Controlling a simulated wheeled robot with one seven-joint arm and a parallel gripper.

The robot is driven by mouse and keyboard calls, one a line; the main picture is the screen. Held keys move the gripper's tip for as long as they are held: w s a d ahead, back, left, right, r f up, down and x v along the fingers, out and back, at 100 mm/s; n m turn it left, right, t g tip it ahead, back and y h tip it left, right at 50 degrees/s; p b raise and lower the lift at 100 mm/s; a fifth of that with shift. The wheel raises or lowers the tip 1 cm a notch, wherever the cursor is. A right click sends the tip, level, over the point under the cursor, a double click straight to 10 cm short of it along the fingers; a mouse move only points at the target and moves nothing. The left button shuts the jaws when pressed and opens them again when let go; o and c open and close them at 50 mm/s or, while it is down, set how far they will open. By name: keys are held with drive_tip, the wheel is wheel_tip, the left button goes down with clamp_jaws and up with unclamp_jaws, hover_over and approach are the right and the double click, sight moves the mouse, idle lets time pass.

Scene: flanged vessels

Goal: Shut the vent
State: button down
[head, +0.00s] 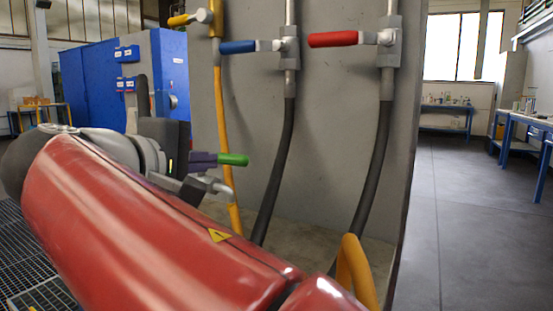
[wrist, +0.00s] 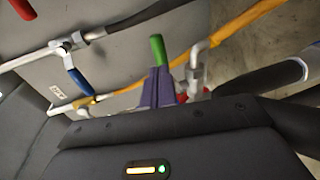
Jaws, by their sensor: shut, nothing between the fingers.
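Several lever valves are in view, and I cannot tell from the pictures which is the vent. A green lever (head: 233,159) shows just beyond the purple fingers of my gripper (head: 204,159). A grey-white pipe elbow (head: 223,189) is just below it. In the wrist view the green lever (wrist: 158,50) stands at the fingertips (wrist: 157,76), and the white elbow (wrist: 195,66) is to their right. My gripper is shut with nothing held. Whether it touches the green lever is unclear, and the lever's base is hidden behind the fingers.
On the grey panel (head: 330,130) are yellow (head: 183,19), blue (head: 238,47) and red (head: 333,39) levers, lying across their vertical pipes. Dark hoses (head: 372,170) and a yellow pipe (head: 225,140) run down close by. A yellow curved tube (head: 355,268) stands front right. Open floor lies right.

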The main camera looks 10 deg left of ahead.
sight(229, 160)
drive_tip(key=shift+x, duration=1.9)
drive_tip(key=shift+w+d, duration=0.1)
